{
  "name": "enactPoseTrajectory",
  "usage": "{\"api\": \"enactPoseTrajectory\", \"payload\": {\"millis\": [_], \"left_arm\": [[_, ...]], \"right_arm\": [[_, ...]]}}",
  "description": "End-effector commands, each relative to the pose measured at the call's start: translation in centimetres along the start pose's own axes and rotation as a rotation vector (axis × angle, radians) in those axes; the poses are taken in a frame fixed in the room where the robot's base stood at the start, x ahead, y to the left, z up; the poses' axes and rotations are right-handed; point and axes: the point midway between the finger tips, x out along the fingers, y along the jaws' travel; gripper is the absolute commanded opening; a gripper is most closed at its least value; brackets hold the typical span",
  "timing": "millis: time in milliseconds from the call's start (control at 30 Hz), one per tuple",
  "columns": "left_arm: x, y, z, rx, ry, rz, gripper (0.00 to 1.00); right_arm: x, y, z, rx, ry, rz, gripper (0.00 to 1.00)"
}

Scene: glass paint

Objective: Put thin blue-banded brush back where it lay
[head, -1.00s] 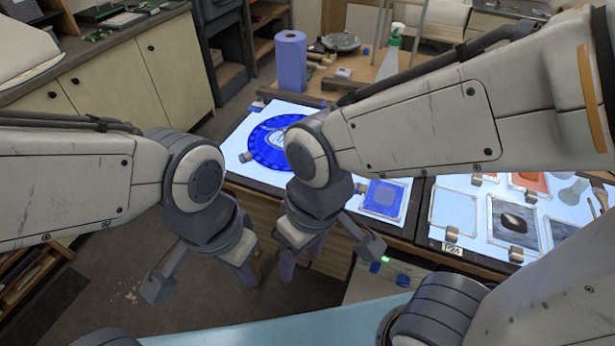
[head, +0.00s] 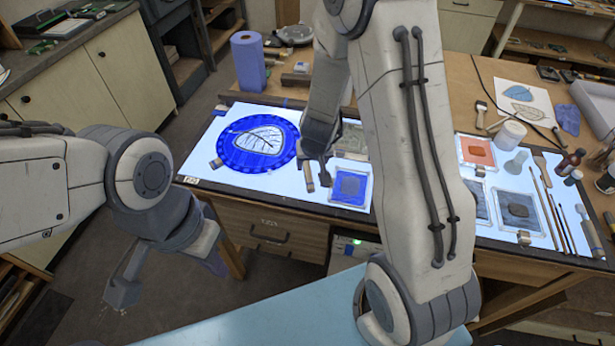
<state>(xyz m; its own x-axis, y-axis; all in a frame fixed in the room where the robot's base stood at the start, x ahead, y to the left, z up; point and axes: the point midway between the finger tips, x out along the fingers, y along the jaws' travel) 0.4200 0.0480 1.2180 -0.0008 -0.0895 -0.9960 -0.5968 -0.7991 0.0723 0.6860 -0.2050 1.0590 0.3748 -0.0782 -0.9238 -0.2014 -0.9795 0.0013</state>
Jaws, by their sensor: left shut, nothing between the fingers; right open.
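Several long-handled brushes (head: 548,203) lie or lean at the right end of the light table. Two thin ones (head: 566,228) are farther right. They are too small to tell which has the blue band. My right gripper (head: 317,177) is open above the light table, between the blue round plate (head: 236,143) and the blue square tile (head: 350,187). No brush can be made out in it. My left gripper (head: 214,263) is shut and empty, low in front of the table's left end. Its fingertips are partly hidden by its own wrist.
A blue paper roll (head: 248,62) stands behind. My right arm hides the table's middle.

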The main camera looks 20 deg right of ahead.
Motion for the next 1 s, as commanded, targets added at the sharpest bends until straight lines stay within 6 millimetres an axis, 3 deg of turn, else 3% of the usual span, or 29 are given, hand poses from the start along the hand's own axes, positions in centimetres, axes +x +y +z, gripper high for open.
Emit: {"api": "enactPoseTrajectory", "payload": {"millis": [433, 1000], "left_arm": [[2.8, -0.2, 0.1, -0.005, 0.000, 0.000, 0.00], [2.9, -0.2, 0.1, -0.005, 0.000, 0.000, 0.00]], "right_arm": [[5.9, -0.5, -0.1, 0.000, -0.001, -0.001, 0.62], [6.4, -0.5, -0.1, -0.001, 0.000, -0.001, 0.62]]}}
